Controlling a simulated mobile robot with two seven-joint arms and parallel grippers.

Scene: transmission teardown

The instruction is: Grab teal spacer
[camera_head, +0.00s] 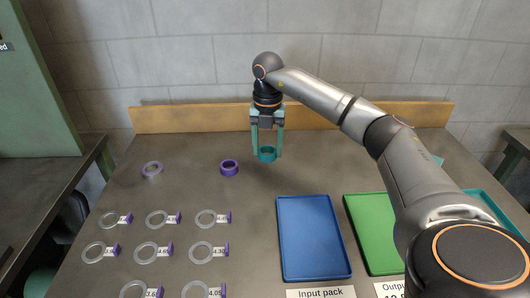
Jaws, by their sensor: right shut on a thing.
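The teal spacer (267,154) is a short ring near the back middle of the table in the head view. My right gripper (267,150) points straight down over it with a finger on each side, shut on the spacer. I cannot tell whether the spacer touches the table or is slightly raised. My left gripper is not in view.
A purple ring (229,168) stands just left of the spacer, and a paler ring (152,169) lies farther left. Several flat labelled rings (158,219) lie at front left. A blue tray (312,238) and a green tray (371,234) lie to the right. A wooden ledge (190,117) runs behind.

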